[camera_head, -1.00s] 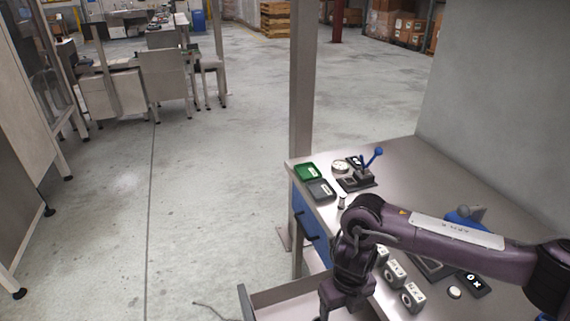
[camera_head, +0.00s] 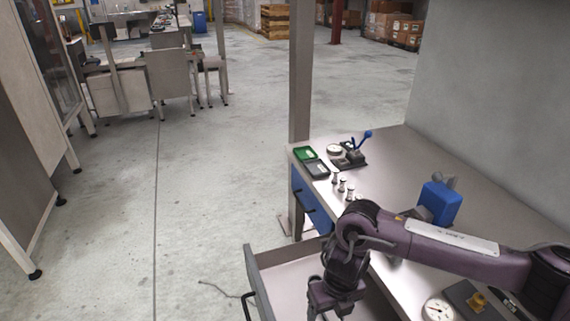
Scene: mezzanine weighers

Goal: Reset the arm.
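My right arm (camera_head: 450,245) comes in from the right, bent over the front part of the steel workbench (camera_head: 400,165). Its gripper (camera_head: 326,304) hangs down at the bottom edge, over or in front of the open drawer (camera_head: 285,274). The fingertips are partly cut off, so I cannot tell whether they are open or shut. I see nothing held in it. My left arm and gripper are not in view.
On the bench are green and dark trays (camera_head: 308,155), a blue-handled lever device (camera_head: 352,152), several small metal weights (camera_head: 342,185), a blue box (camera_head: 439,203) and a dial gauge (camera_head: 437,309). A post (camera_head: 300,80) stands at its far corner. Open floor (camera_head: 215,190) lies left.

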